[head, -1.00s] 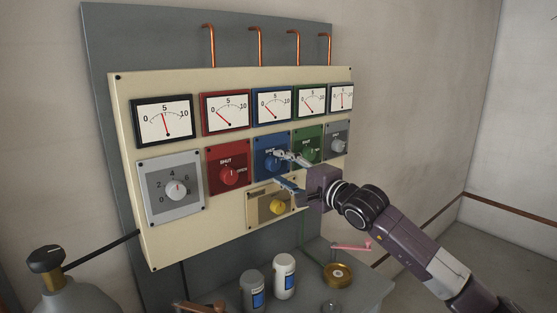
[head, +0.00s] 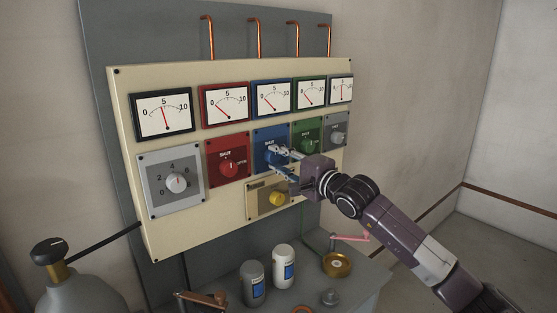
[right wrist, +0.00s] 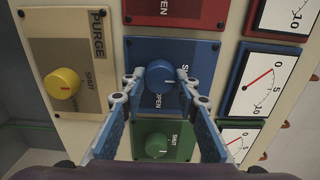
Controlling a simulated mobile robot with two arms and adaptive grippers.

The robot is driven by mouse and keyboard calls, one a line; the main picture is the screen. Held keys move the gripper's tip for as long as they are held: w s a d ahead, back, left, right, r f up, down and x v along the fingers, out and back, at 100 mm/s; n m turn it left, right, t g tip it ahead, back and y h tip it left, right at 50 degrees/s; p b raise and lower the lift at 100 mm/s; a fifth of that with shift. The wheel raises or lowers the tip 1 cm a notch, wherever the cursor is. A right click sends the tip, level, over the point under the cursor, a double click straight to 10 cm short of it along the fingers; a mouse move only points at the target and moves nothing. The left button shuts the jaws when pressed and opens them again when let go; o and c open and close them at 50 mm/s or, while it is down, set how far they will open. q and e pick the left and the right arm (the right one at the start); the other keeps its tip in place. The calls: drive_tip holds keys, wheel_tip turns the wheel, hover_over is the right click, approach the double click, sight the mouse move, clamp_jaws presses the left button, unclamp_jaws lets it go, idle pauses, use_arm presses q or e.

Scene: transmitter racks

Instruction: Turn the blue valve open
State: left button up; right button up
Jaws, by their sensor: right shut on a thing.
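The blue valve is a round blue knob on a blue plate (head: 264,136) in the panel's middle row, marked SHUT and OPEN. My right gripper (head: 275,160) reaches it from the right and partly hides the knob in the head view. In the right wrist view the knob (right wrist: 160,86) sits between the two fingertips of my right gripper (right wrist: 159,76), which is shut on it. My left gripper is not in view.
A red knob (head: 229,168) is to the left, a green valve plate (head: 307,137) to the right, and a yellow purge knob (head: 277,198) below.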

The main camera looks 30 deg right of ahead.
drive_tip(key=shift+f+b, duration=0.2)
drive_tip(key=shift+b, duration=0.4)
drive_tip(key=m+b, duration=0.5)
drive_tip(key=b, duration=0.1)
drive_tip(key=shift+f, duration=0.1)
drive_tip(key=shift+m+b, duration=0.85)
drive_tip(key=shift+m, duration=0.05)
drive_tip(key=m+b, duration=0.1)
drive_tip(key=m, duration=0.1)
drive_tip(key=shift+m+b, duration=0.3)
drive_tip(key=shift+b, duration=0.05)
drive_tip(key=m+b, duration=0.1)
drive_tip(key=m, duration=0.1)
drive_tip(key=shift+m, duration=0.4)
drive_tip(key=m+b, duration=0.1)
drive_tip(key=m, duration=0.1)
drive_tip(key=shift+m, duration=0.3)
drive_tip(key=shift+r+m+b, duration=0.2)
drive_tip(key=shift+m+b, duration=0.25)
drive_tip(key=shift+m, duration=1.05)
